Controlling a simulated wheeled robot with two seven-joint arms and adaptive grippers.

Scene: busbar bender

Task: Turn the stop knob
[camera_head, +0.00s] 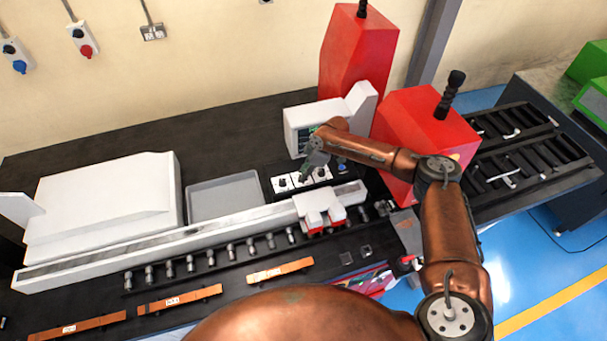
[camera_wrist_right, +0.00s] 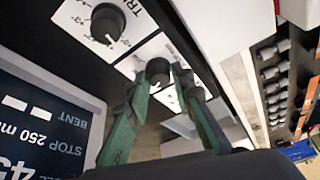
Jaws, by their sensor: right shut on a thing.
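The control panel (camera_head: 301,179) carries a row of white plates with dark knobs, behind the long white rail. My right gripper (camera_head: 305,176) reaches down onto the middle of this row. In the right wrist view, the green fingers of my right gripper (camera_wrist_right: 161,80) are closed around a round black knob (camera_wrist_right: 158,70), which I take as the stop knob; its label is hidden. Another black knob (camera_wrist_right: 107,22), on a scaled plate with partly cut-off lettering, stands beside it, free of the fingers. The display (camera_wrist_right: 45,125) reads "STOP 250 mm". My left gripper is not in view.
A white display housing (camera_head: 298,130) stands close behind the panel. Red machine blocks (camera_head: 425,130) stand to the right, beside my right arm. A grey tray (camera_head: 226,196) lies left of the panel. Labelled copper bars (camera_head: 180,299) lie along the front of the dark table.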

